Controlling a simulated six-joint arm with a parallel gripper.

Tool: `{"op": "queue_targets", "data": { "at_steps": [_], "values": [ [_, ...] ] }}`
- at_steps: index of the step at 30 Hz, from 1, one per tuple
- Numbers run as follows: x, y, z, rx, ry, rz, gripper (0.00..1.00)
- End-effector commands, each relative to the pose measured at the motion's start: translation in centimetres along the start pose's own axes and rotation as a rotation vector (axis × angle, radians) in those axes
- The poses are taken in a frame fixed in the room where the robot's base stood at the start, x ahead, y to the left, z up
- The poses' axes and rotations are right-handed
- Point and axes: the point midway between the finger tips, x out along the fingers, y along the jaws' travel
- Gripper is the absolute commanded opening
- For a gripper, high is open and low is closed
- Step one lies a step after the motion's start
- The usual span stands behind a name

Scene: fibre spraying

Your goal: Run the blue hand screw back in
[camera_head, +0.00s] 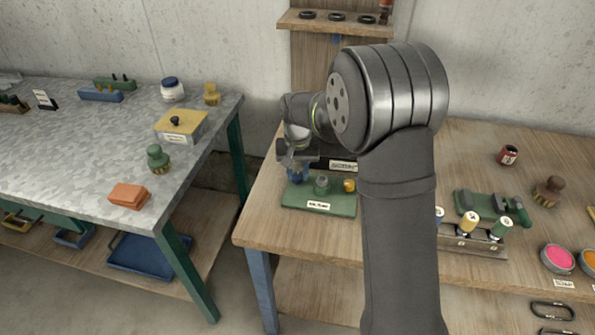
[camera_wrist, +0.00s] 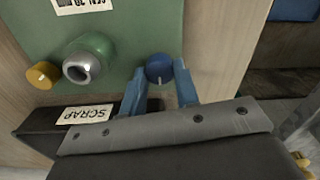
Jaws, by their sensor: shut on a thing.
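The blue hand screw (camera_wrist: 160,67) is a round blue knob on the green base plate (camera_wrist: 120,30), with a pale line on its face. My gripper (camera_wrist: 160,88) has its two blue fingers on either side of the knob and is shut on it. In the head view my gripper (camera_head: 297,168) reaches down at the left end of the green plate (camera_head: 318,208). The knob there is hard to tell apart from the blue fingers. A green post with a metal tip (camera_wrist: 84,66) and a yellow knob (camera_wrist: 42,75) share the plate.
A dark box labelled SCRAP (camera_wrist: 88,114) is close beside my gripper. The wooden bench (camera_head: 285,236) holds a spool rack (camera_head: 470,244) to the right. A grey-topped table (camera_head: 90,150) stands to the left, across a gap.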

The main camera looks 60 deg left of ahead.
Motion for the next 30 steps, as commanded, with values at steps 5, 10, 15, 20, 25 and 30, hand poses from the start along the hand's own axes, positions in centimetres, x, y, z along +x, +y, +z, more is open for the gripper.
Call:
{"op": "queue_targets", "data": {
  "at_steps": [5,10,15,20,25,30],
  "values": [
    [-0.1,0.0,-0.1,0.001,0.003,-0.001,0.30],
    [-0.1,0.0,-0.1,0.000,0.002,-0.001,0.50],
    [-0.1,0.0,0.0,0.000,0.001,0.000,0.50],
    [-0.8,0.0,-0.1,-0.001,0.003,-0.001,0.50],
    [-3.8,0.0,-0.1,-0.001,0.006,-0.002,0.50],
    [-8.0,0.0,-0.1,-0.001,0.006,-0.002,0.50]
  ]
}}
